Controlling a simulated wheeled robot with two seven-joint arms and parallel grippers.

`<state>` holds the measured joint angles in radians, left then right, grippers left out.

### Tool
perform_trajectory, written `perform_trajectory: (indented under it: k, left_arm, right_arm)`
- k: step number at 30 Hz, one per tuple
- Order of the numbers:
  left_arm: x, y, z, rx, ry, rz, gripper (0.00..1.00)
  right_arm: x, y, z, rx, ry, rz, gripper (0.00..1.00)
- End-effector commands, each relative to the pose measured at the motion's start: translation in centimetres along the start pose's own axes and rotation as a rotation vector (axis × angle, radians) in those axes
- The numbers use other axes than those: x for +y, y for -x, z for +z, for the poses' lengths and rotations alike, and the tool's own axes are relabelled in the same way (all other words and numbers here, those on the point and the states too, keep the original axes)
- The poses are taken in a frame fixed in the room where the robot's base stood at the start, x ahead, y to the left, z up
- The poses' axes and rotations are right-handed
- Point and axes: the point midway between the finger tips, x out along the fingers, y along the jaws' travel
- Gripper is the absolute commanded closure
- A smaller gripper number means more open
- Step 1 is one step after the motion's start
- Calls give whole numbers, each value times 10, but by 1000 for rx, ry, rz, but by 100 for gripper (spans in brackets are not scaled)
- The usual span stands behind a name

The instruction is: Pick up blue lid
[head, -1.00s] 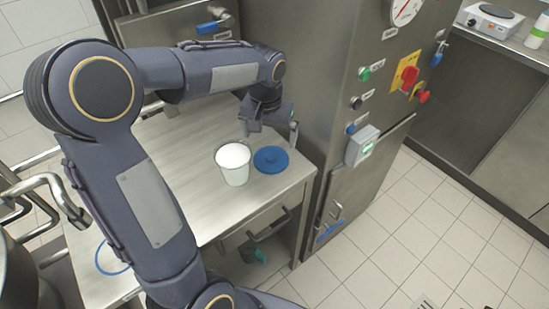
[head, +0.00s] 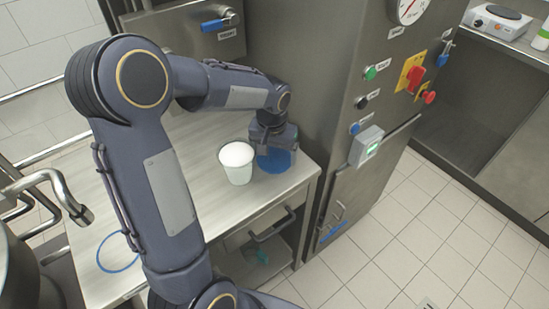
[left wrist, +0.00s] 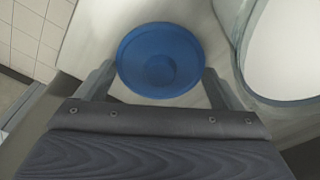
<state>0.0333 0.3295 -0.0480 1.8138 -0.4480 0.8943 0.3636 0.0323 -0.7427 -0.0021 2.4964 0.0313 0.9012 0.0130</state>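The blue lid (head: 273,163) lies on the steel table, to the right of the white-filled cup (head: 237,165). My left gripper (head: 273,149) is directly above the lid and hides part of it in the head view. In the left wrist view, the round lid (left wrist: 160,60) with its raised knob lies between and beyond the two fingers of my left gripper (left wrist: 158,72). The fingers are spread apart, and I cannot tell whether they touch the lid. The cup's rim (left wrist: 240,70) is close at the right there. My right gripper is not in view.
The steel table (head: 205,205) is mostly clear, with a blue ring (head: 118,253) at its front left. A tall steel cabinet (head: 320,80) with knobs and a gauge stands close on the right. A drawer handle (head: 272,225) is below the tabletop.

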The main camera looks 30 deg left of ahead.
Motion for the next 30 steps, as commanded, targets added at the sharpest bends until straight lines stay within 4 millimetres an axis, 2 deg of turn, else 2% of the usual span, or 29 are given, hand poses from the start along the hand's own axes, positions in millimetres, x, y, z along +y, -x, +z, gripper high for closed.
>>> perform_trajectory:
  k: [1,3,14,19,23,30]
  left_arm:
    - [0,0,0,0,0,0,26]
    - [0,0,0,0,0,0,34]
    - [0,1,0,1,0,0,34]
    - [0,11,-2,4,0,0,35]
    - [0,30,-4,5,0,1,35]
    - [0,88,-12,8,0,2,35]
  right_arm:
    - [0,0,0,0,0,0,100]
    - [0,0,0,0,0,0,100]
    - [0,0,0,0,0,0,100]
    - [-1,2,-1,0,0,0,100]
    - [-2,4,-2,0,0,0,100]
    - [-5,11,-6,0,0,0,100]
